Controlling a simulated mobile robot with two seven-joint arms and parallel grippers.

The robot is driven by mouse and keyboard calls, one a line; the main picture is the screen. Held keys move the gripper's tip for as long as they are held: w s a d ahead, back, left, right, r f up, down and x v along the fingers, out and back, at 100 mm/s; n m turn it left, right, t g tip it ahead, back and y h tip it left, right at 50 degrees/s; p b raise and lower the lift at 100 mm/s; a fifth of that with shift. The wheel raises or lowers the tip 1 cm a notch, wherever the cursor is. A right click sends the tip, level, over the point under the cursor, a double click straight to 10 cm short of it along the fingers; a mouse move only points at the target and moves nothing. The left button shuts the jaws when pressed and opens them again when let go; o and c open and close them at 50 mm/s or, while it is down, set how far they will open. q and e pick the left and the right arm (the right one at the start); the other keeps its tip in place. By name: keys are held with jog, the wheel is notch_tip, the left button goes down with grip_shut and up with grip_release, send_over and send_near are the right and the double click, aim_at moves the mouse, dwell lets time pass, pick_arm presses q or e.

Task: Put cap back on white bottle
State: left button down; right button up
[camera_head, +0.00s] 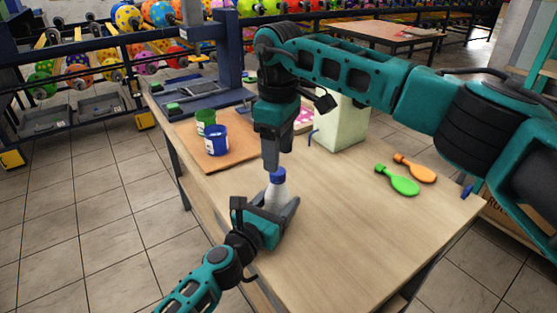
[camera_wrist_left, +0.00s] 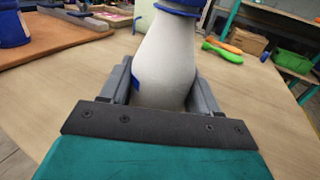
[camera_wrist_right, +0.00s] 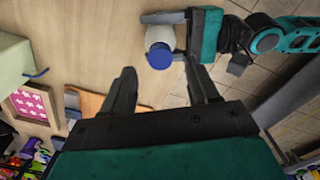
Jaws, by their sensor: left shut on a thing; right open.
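The white bottle (camera_head: 276,191) stands upright on the wooden table with the blue cap (camera_head: 278,175) on its top. In the left wrist view the bottle's body (camera_wrist_left: 165,65) fills the space between the fingers, and the lower edge of the blue cap (camera_wrist_left: 182,8) shows. My left gripper (camera_head: 280,212) is shut around the bottle's body. My right gripper (camera_head: 272,160) points down just above and beside the cap. In the right wrist view the right gripper (camera_wrist_right: 160,85) is open and empty, and the blue cap (camera_wrist_right: 160,56) lies beyond the fingertips. Whether the cap is fully seated cannot be told.
A pale green box (camera_head: 342,125) stands behind. The front right table is clear.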

jog(key=shift+r, duration=0.4)
jog(key=shift+c, duration=0.3)
